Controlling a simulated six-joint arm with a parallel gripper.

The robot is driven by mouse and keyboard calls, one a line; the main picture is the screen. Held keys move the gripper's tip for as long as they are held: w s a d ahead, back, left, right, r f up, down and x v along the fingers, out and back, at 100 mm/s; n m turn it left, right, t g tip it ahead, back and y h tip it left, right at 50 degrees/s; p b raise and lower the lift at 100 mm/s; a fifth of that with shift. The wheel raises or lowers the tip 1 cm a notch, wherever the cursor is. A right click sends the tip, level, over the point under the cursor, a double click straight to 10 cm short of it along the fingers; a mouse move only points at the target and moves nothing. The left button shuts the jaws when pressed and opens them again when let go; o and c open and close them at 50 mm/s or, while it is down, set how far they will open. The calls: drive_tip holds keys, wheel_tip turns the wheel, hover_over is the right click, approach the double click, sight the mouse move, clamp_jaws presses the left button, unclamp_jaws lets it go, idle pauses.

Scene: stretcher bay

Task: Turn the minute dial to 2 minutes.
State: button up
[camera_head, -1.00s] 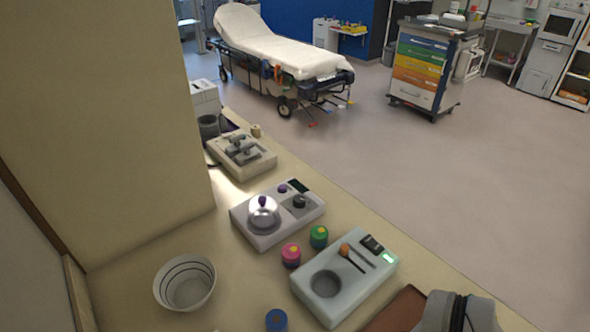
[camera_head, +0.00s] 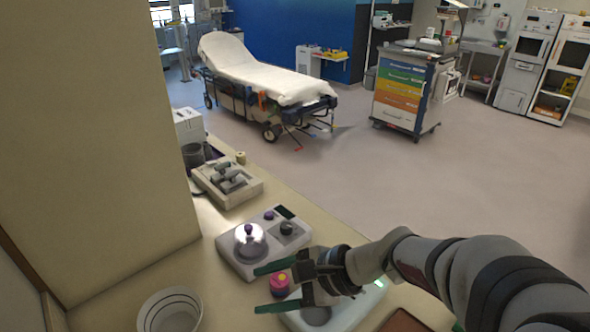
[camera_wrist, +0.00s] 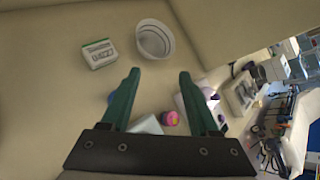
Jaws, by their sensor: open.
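A white box-shaped device (camera_head: 240,262) stands on the counter, with a dark round dial (camera_head: 287,229) at its right. It also carries a shiny silver dome (camera_head: 250,243) with a purple knob, a purple button (camera_head: 268,215) and a dark display (camera_head: 284,211). The dial's markings are too small to read. My gripper (camera_head: 262,289) is open and empty, in front of this device, its fingers pointing left. In the wrist view my gripper (camera_wrist: 159,74) points over bare counter, with the device partly hidden behind the right finger.
A pink jar (camera_head: 280,285) stands close by my gripper. A second pale device (camera_head: 368,303) is partly hidden under my arm. A striped bowl (camera_head: 170,312) is at the lower left. A tray with metal parts (camera_head: 228,184) stands farther back. A labelled box (camera_wrist: 98,54) shows in the wrist view.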

drive_tip(key=shift+o, duration=0.6)
drive_tip(key=w+f+m+t+y, duration=0.1)
drive_tip(key=w+f+m+t, duration=0.2)
drive_tip(key=w, duration=0.7)
drive_tip(key=shift+d+m, duration=0.3)
drive_tip(key=shift+m, duration=0.9)
drive_tip(key=m+t+h, duration=0.4)
drive_tip(key=m+t, duration=0.2)
drive_tip(key=m, duration=0.4)
approach(287, 225)
drive_tip(key=x, duration=0.9)
drive_tip(key=shift+a+f, duration=0.1)
drive_tip(key=shift+w+a+f, duration=0.2)
drive_tip(key=shift+w+a, duration=0.15)
drive_tip(key=shift+w, duration=0.2)
clamp_jaws()
drive_tip(key=shift+y, duration=0.3)
